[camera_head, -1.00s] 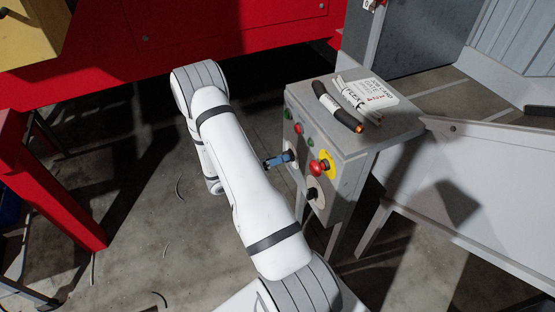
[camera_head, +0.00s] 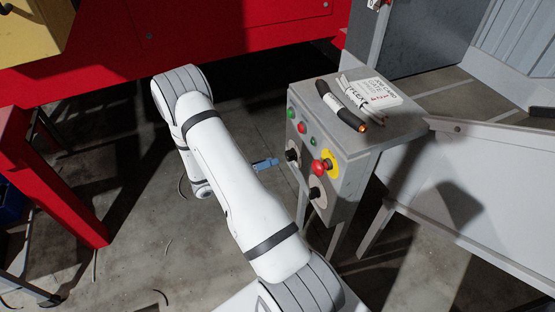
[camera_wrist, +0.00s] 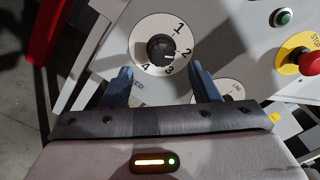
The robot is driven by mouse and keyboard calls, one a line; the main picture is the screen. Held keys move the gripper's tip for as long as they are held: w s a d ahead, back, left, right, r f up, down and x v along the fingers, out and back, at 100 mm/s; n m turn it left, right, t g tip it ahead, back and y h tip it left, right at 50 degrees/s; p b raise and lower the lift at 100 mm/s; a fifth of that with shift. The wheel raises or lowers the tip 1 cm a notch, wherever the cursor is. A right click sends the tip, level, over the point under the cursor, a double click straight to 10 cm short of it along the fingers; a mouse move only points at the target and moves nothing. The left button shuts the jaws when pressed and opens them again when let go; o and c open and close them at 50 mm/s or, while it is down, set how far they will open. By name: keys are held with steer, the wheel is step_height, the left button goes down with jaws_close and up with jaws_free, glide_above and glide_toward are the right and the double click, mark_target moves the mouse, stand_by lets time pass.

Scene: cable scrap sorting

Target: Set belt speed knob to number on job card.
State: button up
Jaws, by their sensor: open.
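The belt speed knob (camera_wrist: 160,48) is black on a white round dial numbered 1 to 4. Its pale mark seems to point between 2 and 3; the exact setting is hard to tell. The label below ends in "ED", partly hidden. In the head view the knob (camera_head: 292,155) is on the left of the grey control box (camera_head: 345,200). My gripper (camera_wrist: 160,86) is open and empty, its blue fingers apart and below the dial in the wrist view. In the head view my gripper (camera_head: 265,163) is left of the knob. The job card (camera_head: 378,93) lies on the box; its number is not clearly readable.
A second black knob (camera_head: 314,193) sits lower on the panel. A red emergency stop (camera_head: 320,167) on yellow and small green and red buttons are close by. A grey chute (camera_head: 480,185) stands right.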

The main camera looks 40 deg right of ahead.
steer(key=v, duration=0.2)
steer(key=shift+w+a, duration=0.1)
steer(key=shift+a, duration=0.2)
steer(key=s+a+r+m+t+y+p, duration=0.2)
steer(key=s+a+r+m+y, duration=0.3)
steer(key=r+m, duration=0.3)
steer(key=s+a+r+m+t+y+p, duration=0.2)
steer(key=s+a+r+m+y, duration=0.3)
steer(key=r, duration=0.8)
steer(key=s+a+r+m+t+y+p, duration=0.2)
steer(key=s+a+r+m+y, duration=0.3)
steer(key=r+m, duration=0.5)
steer(key=a+m+y, duration=0.1)
steer(key=a+y, duration=0.1)
steer(key=a, duration=0.1)
steer(key=shift+s+a+r+t+y+p, duration=0.25)
steer(key=shift+s+a+t+y+p, duration=0.05)
steer(key=shift+s+a+p, duration=0.1)
